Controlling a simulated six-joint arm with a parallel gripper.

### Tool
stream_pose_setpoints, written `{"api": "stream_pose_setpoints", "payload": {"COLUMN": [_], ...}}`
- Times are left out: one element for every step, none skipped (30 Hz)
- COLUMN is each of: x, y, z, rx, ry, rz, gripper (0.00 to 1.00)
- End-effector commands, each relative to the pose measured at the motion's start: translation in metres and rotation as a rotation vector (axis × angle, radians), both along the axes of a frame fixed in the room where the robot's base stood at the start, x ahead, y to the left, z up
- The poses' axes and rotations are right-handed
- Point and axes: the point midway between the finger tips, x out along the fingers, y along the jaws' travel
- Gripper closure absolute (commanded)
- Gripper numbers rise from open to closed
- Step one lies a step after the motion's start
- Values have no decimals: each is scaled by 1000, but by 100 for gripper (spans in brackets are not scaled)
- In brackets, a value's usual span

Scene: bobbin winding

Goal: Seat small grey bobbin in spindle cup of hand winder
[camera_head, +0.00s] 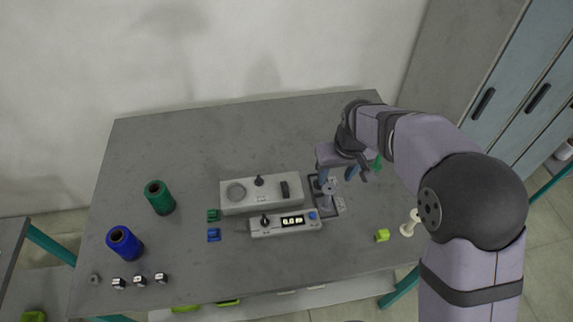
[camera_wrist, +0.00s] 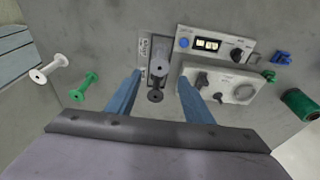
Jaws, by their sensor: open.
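The small grey bobbin (camera_wrist: 160,68) appears as a pale round flange with a centre hole, and it also shows in the head view (camera_head: 329,185). It stands over the dark base of the hand winder (camera_head: 338,207). A darker disc (camera_wrist: 155,95) lies beside it in the wrist view. I cannot tell whether the bobbin sits fully in the spindle cup, as its lower end is hidden. My gripper (camera_head: 337,176) is open above the winder. Its blue fingers (camera_wrist: 160,92) stand to either side of the bobbin, with gaps visible between.
A grey control box (camera_head: 262,206) and a display panel (camera_head: 295,227) stand left of the winder. Green (camera_head: 160,197) and blue (camera_head: 124,243) spools stand at the left.

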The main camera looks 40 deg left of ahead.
Motion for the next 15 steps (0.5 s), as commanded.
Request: {"api": "stream_pose_setpoints", "payload": {"x": [0, 0, 0, 0, 0, 1, 1, 1, 1, 2, 2, 2, 3, 3, 3], "y": [0, 0, 0, 0, 0, 0, 1, 1, 1, 2, 2, 2, 3, 3, 3], "z": [-1, -2, -3, -4, -5, -6, -8, -10, -12, -14, -16, -19, -21, -24, -27], "rx": [0, 0, 0, 0, 0, 0, 0, 0, 0, 0, 0, 0, 0, 0, 0], "ry": [0, 0, 0, 0, 0, 0, 0, 0, 0, 0, 0, 0, 0, 0, 0], "rz": [0, 0, 0, 0, 0, 0, 0, 0, 0, 0, 0, 0, 0, 0, 0], "gripper": [53, 53, 53, 53, 53, 53, 53, 53, 53, 53, 53, 53, 53, 53, 53]}}
